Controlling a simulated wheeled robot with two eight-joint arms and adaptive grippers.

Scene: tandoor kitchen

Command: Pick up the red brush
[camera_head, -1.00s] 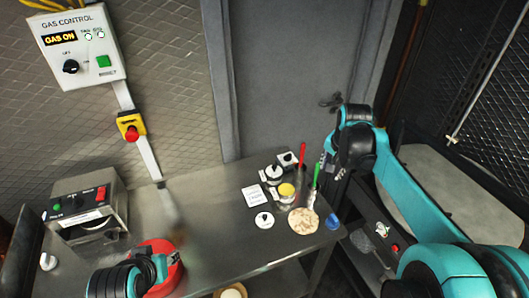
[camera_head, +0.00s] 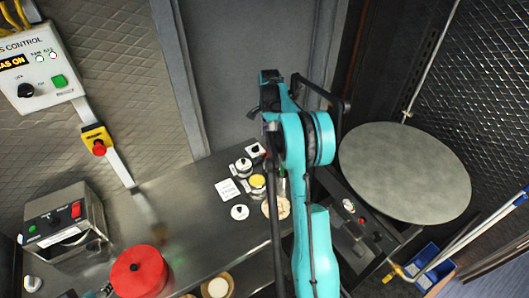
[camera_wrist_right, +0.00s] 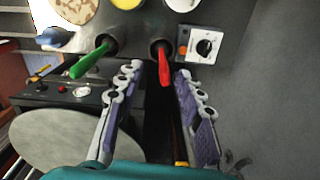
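The red brush (camera_wrist_right: 165,66) shows in the right wrist view, its red handle standing out of a dark round holder (camera_wrist_right: 160,46). My right gripper (camera_wrist_right: 155,75) is open and empty, with the red handle at the gap between its fingertips, nearer the right finger. I see no contact. In the head view my right arm hides the brush, and I cannot make out the fingers there. Only a dark sliver of what looks like my left arm (camera_head: 68,294) shows at the bottom edge, beside the red round object; its fingers are not clear.
A green-handled brush (camera_wrist_right: 92,62) stands in a second holder left of the red one. A white knob box (camera_wrist_right: 201,44) is close on the right. A yellow-topped jar (camera_head: 257,181) and white-lidded pots stand on the steel counter (camera_head: 190,205). A round grey plate (camera_head: 405,172) lies right.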

